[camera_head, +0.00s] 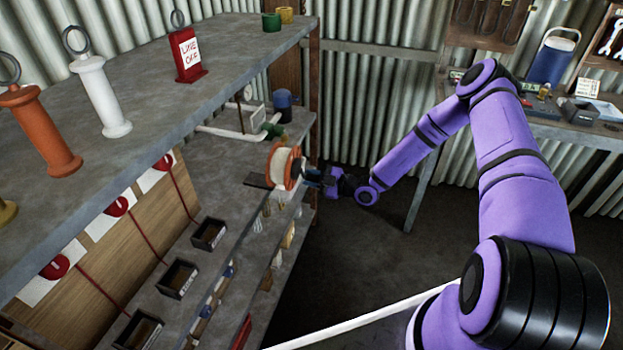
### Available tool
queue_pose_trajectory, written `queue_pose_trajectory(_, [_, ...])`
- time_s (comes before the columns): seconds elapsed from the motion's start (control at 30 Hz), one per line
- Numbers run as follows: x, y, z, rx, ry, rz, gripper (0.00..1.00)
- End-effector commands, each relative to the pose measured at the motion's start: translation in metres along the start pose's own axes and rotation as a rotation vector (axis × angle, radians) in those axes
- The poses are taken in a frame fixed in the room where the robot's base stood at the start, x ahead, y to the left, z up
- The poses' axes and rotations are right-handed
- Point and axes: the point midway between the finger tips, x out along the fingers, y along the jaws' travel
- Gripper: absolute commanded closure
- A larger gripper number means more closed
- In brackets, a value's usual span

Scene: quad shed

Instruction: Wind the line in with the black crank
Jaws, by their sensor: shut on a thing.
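A reel (280,168) with orange flanges and pale line wound on it stands on the middle shelf, near the shelf's right end. My gripper (312,177) reaches in from the right at the reel's right face. Its jaws are shut on the black crank there. The crank is small in view and mostly hidden by the dark fingers, so its angle cannot be told. My purple arm bends down to it from the right.
The grey upper shelf (130,90) carries white and orange ringed posts and a red sign block (188,55). Several small black trays (177,278) line the middle shelf's front. A white pipe (232,132) lies behind the reel. A workbench (565,128) stands at the back right. The dark floor between is clear.

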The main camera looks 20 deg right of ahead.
Motion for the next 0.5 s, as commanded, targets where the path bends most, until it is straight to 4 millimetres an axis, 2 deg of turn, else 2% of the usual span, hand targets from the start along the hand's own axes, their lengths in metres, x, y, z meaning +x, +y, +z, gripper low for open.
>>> queue_pose_trajectory(0.03, [-0.0010,-0.0004,0.0008,0.000,-0.002,-0.001,0.71])
queue_pose_trajectory(0.13, [-0.0009,-0.0003,0.0007,0.000,-0.002,-0.001,0.48])
queue_pose_trajectory(0.5, [-0.0048,0.0002,0.0006,-0.001,-0.002,0.000,0.47])
